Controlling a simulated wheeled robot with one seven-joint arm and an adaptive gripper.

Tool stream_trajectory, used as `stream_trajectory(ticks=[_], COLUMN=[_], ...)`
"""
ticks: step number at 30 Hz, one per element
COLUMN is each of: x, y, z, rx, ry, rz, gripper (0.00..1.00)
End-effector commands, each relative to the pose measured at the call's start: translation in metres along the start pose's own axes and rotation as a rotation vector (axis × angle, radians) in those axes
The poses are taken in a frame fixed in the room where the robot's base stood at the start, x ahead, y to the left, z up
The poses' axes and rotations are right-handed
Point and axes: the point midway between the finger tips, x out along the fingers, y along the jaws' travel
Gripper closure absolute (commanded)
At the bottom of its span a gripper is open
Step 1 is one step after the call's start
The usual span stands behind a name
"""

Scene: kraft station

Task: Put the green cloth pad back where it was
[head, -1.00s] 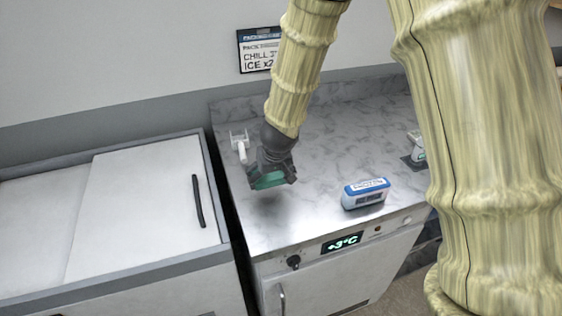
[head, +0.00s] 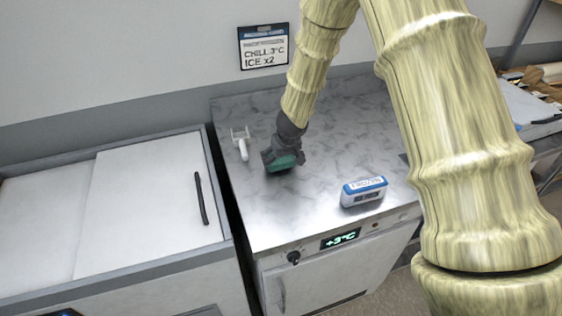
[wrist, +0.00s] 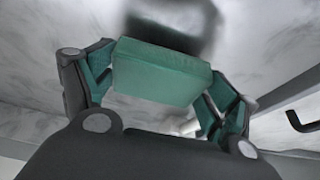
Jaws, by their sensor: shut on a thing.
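The green cloth pad (wrist: 160,72) is a small block held between the two fingers of my gripper (wrist: 158,88) in the wrist view. In the head view my gripper (head: 284,160) is over the marble-patterned counter (head: 240,205), with the pad (head: 285,166) showing green at its lower end. A dark shadow lies beyond the pad in the wrist view. I cannot tell whether the pad touches the counter.
A white handled tool (head: 242,148) lies left of my gripper. A blue and white box-like device (head: 363,191) stands to its front right. A white chest with a sliding lid (head: 150,205) is at left. A sign (head: 264,47) hangs on the wall. The counter's front left is clear.

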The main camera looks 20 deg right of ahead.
Motion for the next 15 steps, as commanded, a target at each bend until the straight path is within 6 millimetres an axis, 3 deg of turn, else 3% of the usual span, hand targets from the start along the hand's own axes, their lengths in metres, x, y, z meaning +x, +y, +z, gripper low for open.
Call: stream_trajectory(ticks=[6, 15], x=[0.0112, 0.0121], y=[-0.0002, -0.0001], z=[0.0047, 0.0049], rx=[0.003, 0.001], ry=[0.0, 0.001], rz=[-0.001, 0.0], gripper=[0.39, 0.39])
